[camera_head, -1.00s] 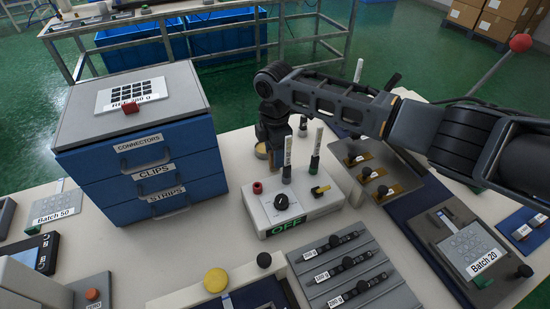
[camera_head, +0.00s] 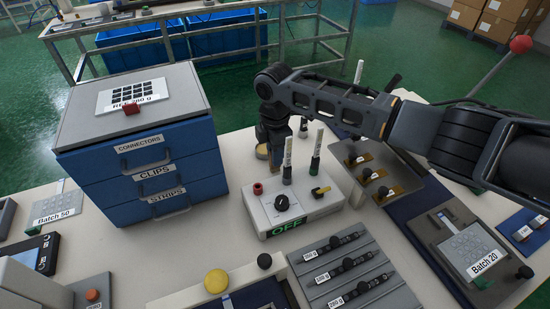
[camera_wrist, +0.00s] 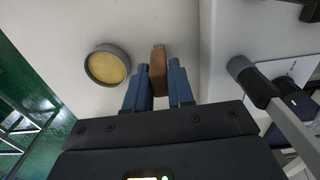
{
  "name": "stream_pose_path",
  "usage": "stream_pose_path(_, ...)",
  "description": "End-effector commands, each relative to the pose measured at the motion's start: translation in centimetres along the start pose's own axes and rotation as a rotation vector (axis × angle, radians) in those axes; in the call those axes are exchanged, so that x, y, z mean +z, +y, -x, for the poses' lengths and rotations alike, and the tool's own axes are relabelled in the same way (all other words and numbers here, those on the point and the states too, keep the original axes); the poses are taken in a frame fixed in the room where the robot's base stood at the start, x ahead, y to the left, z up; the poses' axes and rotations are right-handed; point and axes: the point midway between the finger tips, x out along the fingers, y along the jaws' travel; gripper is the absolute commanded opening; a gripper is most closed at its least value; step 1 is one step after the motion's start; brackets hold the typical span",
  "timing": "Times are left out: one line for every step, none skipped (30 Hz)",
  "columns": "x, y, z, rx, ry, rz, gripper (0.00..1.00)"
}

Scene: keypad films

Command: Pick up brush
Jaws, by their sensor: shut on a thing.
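The brush (camera_wrist: 157,70) shows in the wrist view as a brown block with a small bristle tip pointing up the picture. My gripper (camera_wrist: 158,85) has its two blue fingers closed on the brush from both sides. In the head view my gripper (camera_head: 273,150) hangs behind the white control box, and the control box and its upright markers partly hide that spot. The brush itself is hard to make out in the head view.
A round tin with a yellowish inside (camera_wrist: 107,66) stands just left of the brush. The white control box (camera_head: 292,212) reading OFF stands in front of my gripper. A blue drawer cabinet (camera_head: 150,165) stands to the left.

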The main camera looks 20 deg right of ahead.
Motion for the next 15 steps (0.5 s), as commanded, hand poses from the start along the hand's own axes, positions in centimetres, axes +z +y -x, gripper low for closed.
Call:
stream_pose_path(0.0,0.0,0.1,0.001,0.0,0.0,0.0)
stream_pose_path(0.0,0.0,0.2,0.001,0.001,0.0,0.0)
stream_pose_path(0.0,0.1,0.5,0.002,0.001,0.0,0.0)
stream_pose_path(0.0,0.1,0.7,0.002,0.002,0.001,0.0)
stream_pose_path(0.0,0.1,1.1,0.002,0.001,0.001,0.0)
stream_pose_path(0.0,0.1,1.6,0.003,0.002,0.001,0.0)
stream_pose_path(0.0,0.1,2.1,0.003,0.002,0.001,0.0)
stream_pose_path(0.0,0.1,2.7,0.003,0.001,0.001,0.0)
stream_pose_path(-0.1,0.1,3.4,0.004,0.002,0.001,0.0)
stream_pose_path(-0.1,0.1,4.0,0.004,0.002,0.001,0.0)
stream_pose_path(-0.1,0.1,4.6,0.004,0.002,0.001,0.0)
stream_pose_path(-0.1,0.1,5.4,0.004,0.002,0.001,0.0)
stream_pose_path(-0.1,0.1,6.0,0.003,0.001,0.001,0.0)
stream_pose_path(-0.1,0.1,6.5,0.003,0.001,0.001,0.0)
stream_pose_path(0.0,0.1,7.2,0.004,0.001,0.002,0.0)
